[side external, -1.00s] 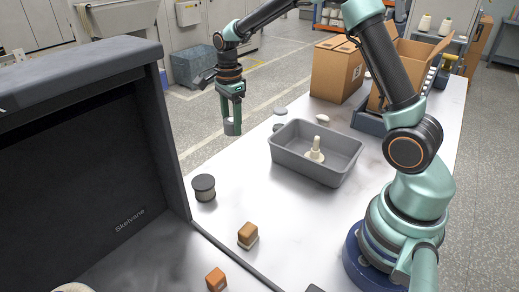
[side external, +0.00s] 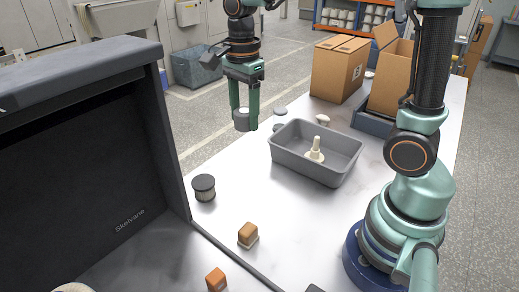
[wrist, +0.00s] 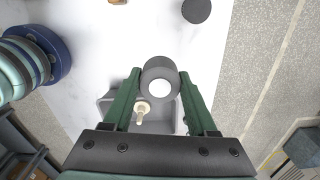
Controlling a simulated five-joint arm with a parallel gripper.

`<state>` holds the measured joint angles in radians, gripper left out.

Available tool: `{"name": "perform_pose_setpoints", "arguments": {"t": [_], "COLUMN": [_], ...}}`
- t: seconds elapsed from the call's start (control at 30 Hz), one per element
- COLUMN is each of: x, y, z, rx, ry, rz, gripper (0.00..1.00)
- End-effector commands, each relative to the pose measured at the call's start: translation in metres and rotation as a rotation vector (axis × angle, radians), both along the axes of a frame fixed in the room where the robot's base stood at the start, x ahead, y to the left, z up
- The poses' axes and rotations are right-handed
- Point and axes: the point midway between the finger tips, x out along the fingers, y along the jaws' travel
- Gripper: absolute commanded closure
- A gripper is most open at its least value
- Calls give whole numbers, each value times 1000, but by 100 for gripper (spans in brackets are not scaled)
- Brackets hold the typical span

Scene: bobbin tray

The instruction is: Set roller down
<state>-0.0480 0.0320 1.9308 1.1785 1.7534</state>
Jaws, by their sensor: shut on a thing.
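My gripper (side external: 244,113) is shut on a grey roller (side external: 242,122). In the wrist view the roller (wrist: 148,73) sits between the two green fingers, with a dark rim and a pale round centre facing the camera. In the side view it hangs in the air left of the grey tray (side external: 287,165), apart from it. The tray holds a cream peg (side external: 316,147) on a wider foot. In the wrist view the peg (wrist: 142,108) and part of the tray show beyond the fingers; the rest is hidden behind them.
A dark-topped round spool (side external: 204,184) stands left on the white table. An orange-topped block (side external: 248,231) lies nearer, with another orange block (side external: 216,279) beyond the table strip. A dark cabinet (side external: 90,150) borders the left; cardboard boxes (side external: 338,72) stand at the back.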

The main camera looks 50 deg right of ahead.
Motion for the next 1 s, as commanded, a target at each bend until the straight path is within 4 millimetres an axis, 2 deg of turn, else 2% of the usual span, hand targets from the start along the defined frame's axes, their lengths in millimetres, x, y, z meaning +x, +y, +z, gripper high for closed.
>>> {"name": "perform_pose_setpoints", "arguments": {"t": [0.03, 0.13, 0.27, 0.37, 0.8, 1.0], "x": [-11, -25, -34, -37, -38, -36], "y": [5, 10, 13, 13, 13, 13], "z": [0, -3, -8, -22, -128, -160], "rx": [0, 1, 0, 0, -1, 0], "ry": [-2, -2, 0, 4, 9, 5], "rz": [12, 26, 35, 37, 36, 36], "gripper": [100, 100, 100, 100, 100, 100]}}
